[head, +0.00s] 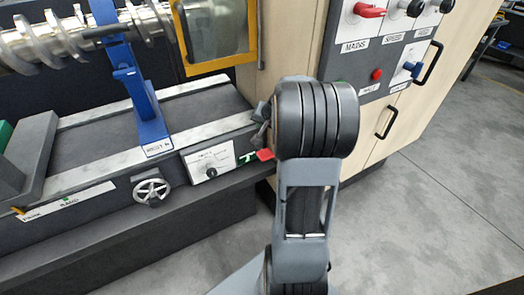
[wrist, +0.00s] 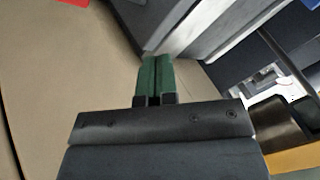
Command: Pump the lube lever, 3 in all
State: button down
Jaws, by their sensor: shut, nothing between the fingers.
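A small blue lever (head: 412,68) sits on the control panel at upper right in the head view, above a label too small to read surely. It is the likeliest lube lever and stands apart from my gripper. My gripper (head: 261,128) is mostly hidden behind my own arm in the head view, near the right end of the machine bed. In the wrist view its two dark green fingers (wrist: 157,78) are together, with nothing between them. A red piece (head: 265,154) shows just below the gripper; I cannot tell what it belongs to.
The panel also carries a red switch (head: 369,10), black knobs and a red button (head: 376,74). A black door handle (head: 386,122) sticks out below. A blue rest (head: 145,100) and a handwheel (head: 151,191) are at left. Grey floor (head: 425,200) at right is clear.

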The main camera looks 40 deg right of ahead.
jog(key=b, duration=0.5)
send_over(259, 148)
jog(key=s, duration=0.1)
jog(key=f, duration=0.6)
jog(key=shift+d+f, duration=0.25)
jog(key=shift+d, duration=0.15)
jog(key=shift+s+f+b, duration=0.15)
jog(key=shift+f+b, duration=0.35)
jog(key=shift+b, duration=0.05)
jog(key=shift+f, duration=0.15)
dwell(0.5)
jog(key=shift+f+b, duration=0.25)
jog(key=shift+b, duration=0.4)
jog(key=shift+s+f+b, duration=0.15)
jog(key=shift+f+b, duration=0.6)
jog(key=shift+b, duration=0.05)
jog(key=shift+s+f+b, duration=0.15)
jog(key=shift+f+b, duration=0.55)
jog(key=shift+b, duration=0.05)
dwell(1.7)
jog(key=shift+r, duration=0.15)
jog(key=shift+w+r+p, duration=0.15)
jog(key=shift+r+p, duration=0.55)
jog(key=shift+r, duration=0.2)
jog(key=shift+w+r+p, duration=0.1)
jog(key=shift+r+p, duration=0.55)
jog(key=shift+r, duration=0.25)
